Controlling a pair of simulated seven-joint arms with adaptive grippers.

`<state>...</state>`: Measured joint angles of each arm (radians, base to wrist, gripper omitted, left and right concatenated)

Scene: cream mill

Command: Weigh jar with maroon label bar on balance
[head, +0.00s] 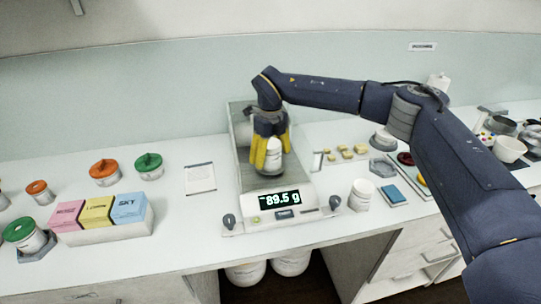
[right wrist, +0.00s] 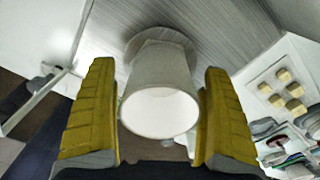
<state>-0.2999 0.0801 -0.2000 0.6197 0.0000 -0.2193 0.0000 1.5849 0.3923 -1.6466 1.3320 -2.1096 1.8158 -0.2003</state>
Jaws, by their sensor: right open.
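In the right wrist view the jar (right wrist: 160,98) sits between the open fingers (right wrist: 161,120), with a gap at each side. The round pan (right wrist: 160,38) shows beyond it. I cannot make out a maroon bar on this jar. Another white jar (head: 361,195) stands right of the balance, its label colour unclear. My left gripper is not in view.
Pink, yellow and blue boxes (head: 100,215) and several orange- or green-lidded jars stand at the left. A paper card (head: 201,178) lies left of the balance. Small yellow blocks (head: 345,152), a blue pad (head: 392,194) and bowls (head: 509,148) lie at the right.

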